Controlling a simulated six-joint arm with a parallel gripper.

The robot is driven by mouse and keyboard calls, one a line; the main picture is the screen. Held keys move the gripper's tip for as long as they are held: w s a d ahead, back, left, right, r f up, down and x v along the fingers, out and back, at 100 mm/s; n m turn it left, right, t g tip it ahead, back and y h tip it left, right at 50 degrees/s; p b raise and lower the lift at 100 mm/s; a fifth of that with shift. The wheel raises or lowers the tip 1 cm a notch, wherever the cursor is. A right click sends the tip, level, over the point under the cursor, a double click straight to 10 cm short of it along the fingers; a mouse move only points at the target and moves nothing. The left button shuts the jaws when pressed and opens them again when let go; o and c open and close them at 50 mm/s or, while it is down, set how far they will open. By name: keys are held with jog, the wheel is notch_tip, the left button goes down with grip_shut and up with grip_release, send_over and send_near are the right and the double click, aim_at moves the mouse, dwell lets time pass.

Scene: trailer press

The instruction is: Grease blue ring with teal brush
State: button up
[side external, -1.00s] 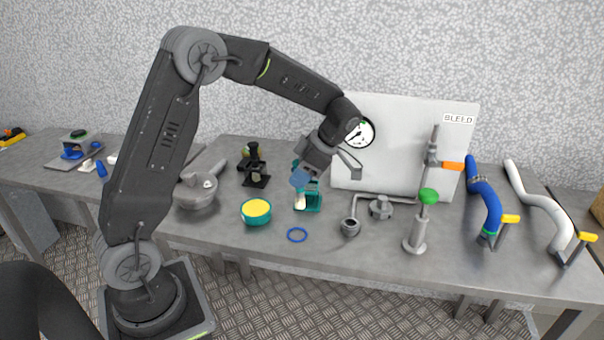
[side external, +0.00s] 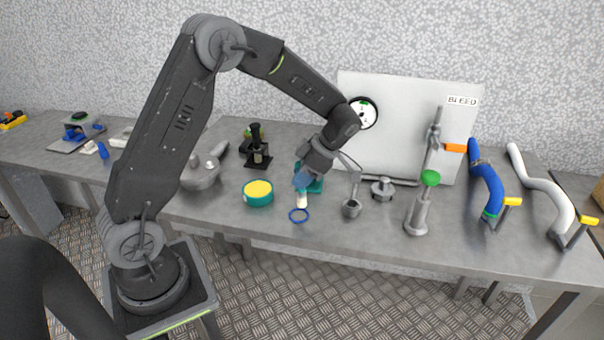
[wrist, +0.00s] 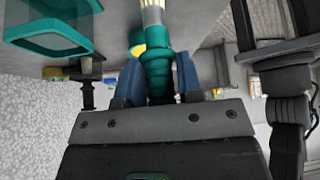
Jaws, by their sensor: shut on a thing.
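My gripper (side external: 303,181) is shut on the teal brush, whose ribbed handle (wrist: 158,70) shows between the blue fingers in the wrist view. The brush points down, with its pale bristles (side external: 302,200) below the fingers. The teal brush stand (side external: 316,186) is just behind my gripper, partly hidden, and also shows in the wrist view (wrist: 50,45). The teal tub (side external: 258,199) of yellow grease stands to the left of the ring.
A grey cup-ended arm (side external: 351,209) and a knobbed grey part (side external: 382,189) are to the right. Beyond them stand a green-knobbed post (side external: 419,215), a blue hose (side external: 486,185) and a white pipe (side external: 540,185).

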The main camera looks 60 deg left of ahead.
jog(key=shift+f, duration=0.3)
jog(key=shift+r, duration=0.25)
jog(key=shift+s+a, duration=0.25)
jog(key=shift+s, duration=0.2)
jog(key=shift+s+a, duration=0.2)
jog(key=shift+s, duration=0.2)
jog(key=shift+f, duration=0.25)
